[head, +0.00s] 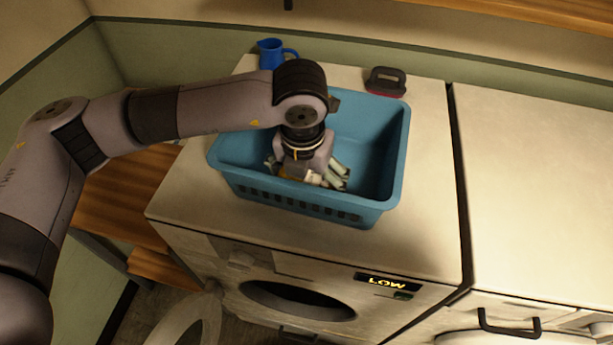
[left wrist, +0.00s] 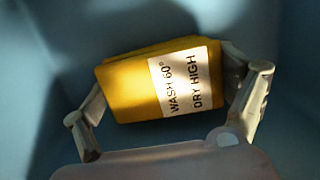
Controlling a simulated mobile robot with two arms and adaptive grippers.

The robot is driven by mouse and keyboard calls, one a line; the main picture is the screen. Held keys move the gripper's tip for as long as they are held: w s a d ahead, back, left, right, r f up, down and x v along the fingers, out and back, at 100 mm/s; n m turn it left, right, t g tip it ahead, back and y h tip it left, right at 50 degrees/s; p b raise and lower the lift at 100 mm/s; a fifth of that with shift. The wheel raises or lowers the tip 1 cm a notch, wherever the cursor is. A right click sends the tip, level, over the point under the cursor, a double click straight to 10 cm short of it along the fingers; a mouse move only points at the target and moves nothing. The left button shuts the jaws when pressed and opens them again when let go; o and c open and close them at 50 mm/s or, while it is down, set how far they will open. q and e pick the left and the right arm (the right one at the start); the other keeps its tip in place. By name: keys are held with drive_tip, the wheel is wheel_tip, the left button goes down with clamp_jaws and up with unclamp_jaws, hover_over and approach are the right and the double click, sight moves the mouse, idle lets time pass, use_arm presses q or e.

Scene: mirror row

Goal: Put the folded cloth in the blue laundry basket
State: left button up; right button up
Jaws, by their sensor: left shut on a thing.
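The blue laundry basket (head: 391,150) stands on top of the left machine in the head view. My left gripper (head: 308,178) points down inside it, in its left half. In the left wrist view the folded cloth (left wrist: 127,90) is yellow, with a white label (left wrist: 182,82) reading "WASH 60° DRY HIGH". Its two ends lie between my left fingers, which are shut on it. The blue around it is the basket's inside (left wrist: 40,60). In the head view the gripper hides most of the cloth. Whether it touches the basket floor I cannot tell. My right gripper is not in view.
A blue jug (head: 271,54) and a dark-handled brush with a red base (head: 386,82) stand behind the basket. The left machine's display (head: 387,283) reads "LOW" and its round door (head: 190,322) hangs open. The right machine's top (head: 540,180) is clear.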

use_arm(q)
drive_tip(key=o, duration=0.9)
drive_tip(key=shift+r+p, duration=0.2)
drive_tip(key=shift+p, duration=0.1)
drive_tip(key=r+b, duration=0.1)
drive_tip(key=r, duration=0.2)
drive_tip(key=s+r+b, duration=0.1)
drive_tip(key=r+b, duration=0.1)
drive_tip(key=r, duration=0.2)
drive_tip(key=r+b, duration=0.1)
drive_tip(key=r, duration=0.2)
drive_tip(key=shift+s+a+r+b, duration=0.15)
drive_tip(key=shift+s+r+b, duration=0.1)
drive_tip(key=shift+b, duration=0.05)
drive_tip(key=shift+s+r, duration=0.1)
drive_tip(key=shift+r, duration=0.5)
drive_tip(key=shift+r, duration=0.1)
